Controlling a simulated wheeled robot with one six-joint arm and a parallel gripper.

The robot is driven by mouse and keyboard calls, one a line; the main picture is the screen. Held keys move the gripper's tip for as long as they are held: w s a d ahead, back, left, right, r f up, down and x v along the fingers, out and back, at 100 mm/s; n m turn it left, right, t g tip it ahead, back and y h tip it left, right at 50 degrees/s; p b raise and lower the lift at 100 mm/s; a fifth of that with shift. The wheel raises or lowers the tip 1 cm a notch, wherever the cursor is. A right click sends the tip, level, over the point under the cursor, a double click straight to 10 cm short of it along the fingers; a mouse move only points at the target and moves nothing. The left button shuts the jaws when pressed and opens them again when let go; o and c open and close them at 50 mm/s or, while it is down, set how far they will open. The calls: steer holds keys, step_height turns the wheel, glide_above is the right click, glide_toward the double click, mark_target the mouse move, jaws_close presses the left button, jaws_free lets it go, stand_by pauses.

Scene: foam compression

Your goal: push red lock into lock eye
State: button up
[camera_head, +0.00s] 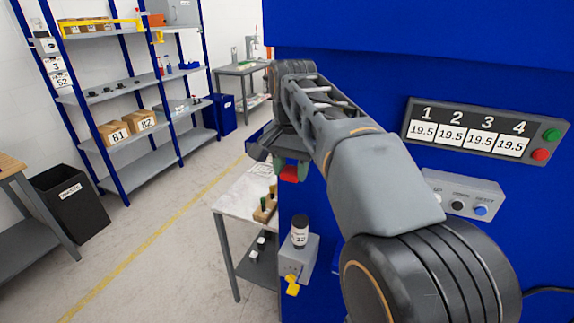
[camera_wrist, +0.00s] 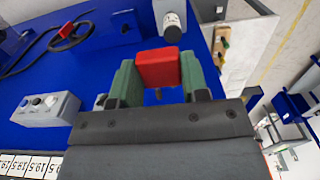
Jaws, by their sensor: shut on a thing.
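The red lock (camera_wrist: 158,69) is a small red block between the green fingers of my gripper (camera_wrist: 160,78) in the wrist view. My gripper is shut on it. In the head view, the red lock (camera_head: 289,174) shows below my gripper (camera_head: 290,165), in front of the blue cabinet's left edge and above a labelled jar. A blue surface lies behind the lock in the wrist view. I cannot make out the lock eye for certain in either view; the lock and fingers hide part of that surface.
The blue cabinet (camera_head: 305,110) carries a grey display (camera_head: 485,130) and a button box (camera_head: 461,193). The jar (camera_head: 300,231) stands on a grey box (camera_head: 301,258) with a yellow part (camera_head: 292,285).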

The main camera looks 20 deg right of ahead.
steer(key=shift+w+d+p, duration=1.1)
steer(key=shift+w+d, duration=0.65)
steer(key=shift+d, duration=0.15)
steer(key=shift+w+d+p, duration=0.85)
steer(key=shift+d+p, duration=0.1)
steer(key=shift+p, duration=0.2)
stand_by(0.4)
steer(key=o, duration=1.1)
steer(key=shift+a, duration=0.1)
steer(key=shift+s+a+b, duration=1.1)
steer(key=shift+s+a, duration=0.9)
steer(key=shift+a, duration=0.1)
